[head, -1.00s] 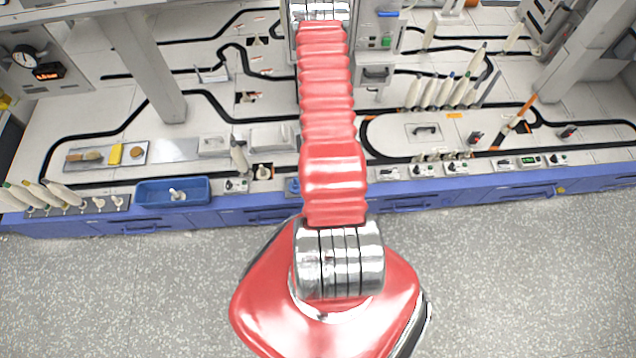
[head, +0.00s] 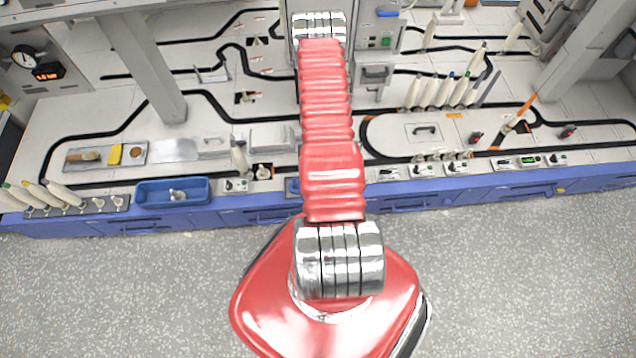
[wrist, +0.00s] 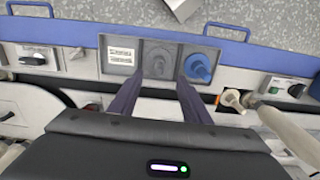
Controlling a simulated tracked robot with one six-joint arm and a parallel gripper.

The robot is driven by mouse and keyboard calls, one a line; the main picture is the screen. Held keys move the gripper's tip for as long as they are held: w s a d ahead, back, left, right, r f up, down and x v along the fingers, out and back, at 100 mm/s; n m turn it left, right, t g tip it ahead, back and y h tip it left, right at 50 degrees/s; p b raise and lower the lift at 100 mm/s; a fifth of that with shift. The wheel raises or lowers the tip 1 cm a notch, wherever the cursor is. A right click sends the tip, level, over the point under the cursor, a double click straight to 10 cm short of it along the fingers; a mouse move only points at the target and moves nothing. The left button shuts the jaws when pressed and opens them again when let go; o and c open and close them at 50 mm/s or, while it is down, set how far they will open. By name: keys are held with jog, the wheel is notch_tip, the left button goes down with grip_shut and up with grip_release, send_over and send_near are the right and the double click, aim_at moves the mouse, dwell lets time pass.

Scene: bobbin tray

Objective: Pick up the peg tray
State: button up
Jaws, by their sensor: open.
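The peg tray (wrist: 143,88) is a grey, shallow tray with three sections in the wrist view. It has a white label at left, a grey round peg (wrist: 157,60) in the middle and a blue section with a blue peg (wrist: 199,68) at right. My gripper (wrist: 159,80) is open, with its two dark fingers over the tray, one at each side of the middle section. I cannot tell whether they touch it. In the head view my red arm hides most of the tray; a small blue part (head: 292,187) shows beside it.
A white bobbin (wrist: 232,98) in an orange-marked slot and a pale cone (wrist: 285,125) stand right of the tray in the wrist view. Blue handles (wrist: 228,32) line the bench's front edge. In the head view a blue bin (head: 150,197) is left of my arm.

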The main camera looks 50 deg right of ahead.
jog(key=shift+f, duration=1.45)
jog(key=shift+s+f, duration=0.15)
jog(key=shift+f, duration=2.45)
jog(key=shift+c, duration=0.3)
grip_shut()
